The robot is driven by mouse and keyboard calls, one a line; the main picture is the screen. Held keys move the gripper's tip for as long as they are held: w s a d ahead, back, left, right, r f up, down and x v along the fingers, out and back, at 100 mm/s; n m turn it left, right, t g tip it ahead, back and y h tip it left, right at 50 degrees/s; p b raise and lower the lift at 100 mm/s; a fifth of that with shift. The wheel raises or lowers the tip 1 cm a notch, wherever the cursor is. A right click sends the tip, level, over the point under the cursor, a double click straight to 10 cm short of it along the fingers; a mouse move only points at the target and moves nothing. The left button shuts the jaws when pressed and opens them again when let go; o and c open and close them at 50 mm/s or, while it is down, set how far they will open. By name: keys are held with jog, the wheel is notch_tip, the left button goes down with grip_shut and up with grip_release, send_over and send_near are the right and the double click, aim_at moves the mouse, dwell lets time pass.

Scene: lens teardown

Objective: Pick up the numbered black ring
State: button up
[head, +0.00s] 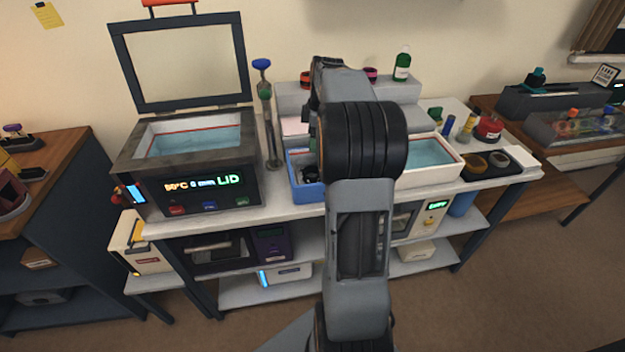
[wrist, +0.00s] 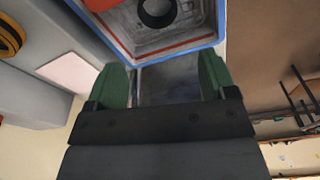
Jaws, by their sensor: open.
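A black ring (wrist: 157,12) lies in a blue-rimmed tray (wrist: 205,42) at the top of the wrist view, cut by the frame edge. No number is readable on it. In the head view a small dark ring (head: 309,173) shows in the blue tray (head: 293,181), left of my arm. My gripper (wrist: 163,80) is open and empty, with green fingers apart. Its fingertips point toward the tray's near rim, and the ring lies beyond them. I cannot tell the height above the tray. In the head view my arm mostly hides the gripper.
A bath with a raised lid (head: 182,62) stands left of the tray, with a blue-topped stand (head: 266,110) between. A white bath of blue liquid (head: 430,153) is to the right. A grey step (head: 293,97) with a green bottle (head: 402,65) stands behind.

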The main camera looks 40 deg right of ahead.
aim_at(313, 171)
jog(key=f, duration=0.9)
jog(key=w+f+b, duration=0.1)
jog(key=f, duration=0.3)
jog(key=shift+a+f, duration=0.25)
jog(key=shift+a, duration=0.05)
jog(key=shift+c, duration=0.2)
jog(key=c, duration=0.6)
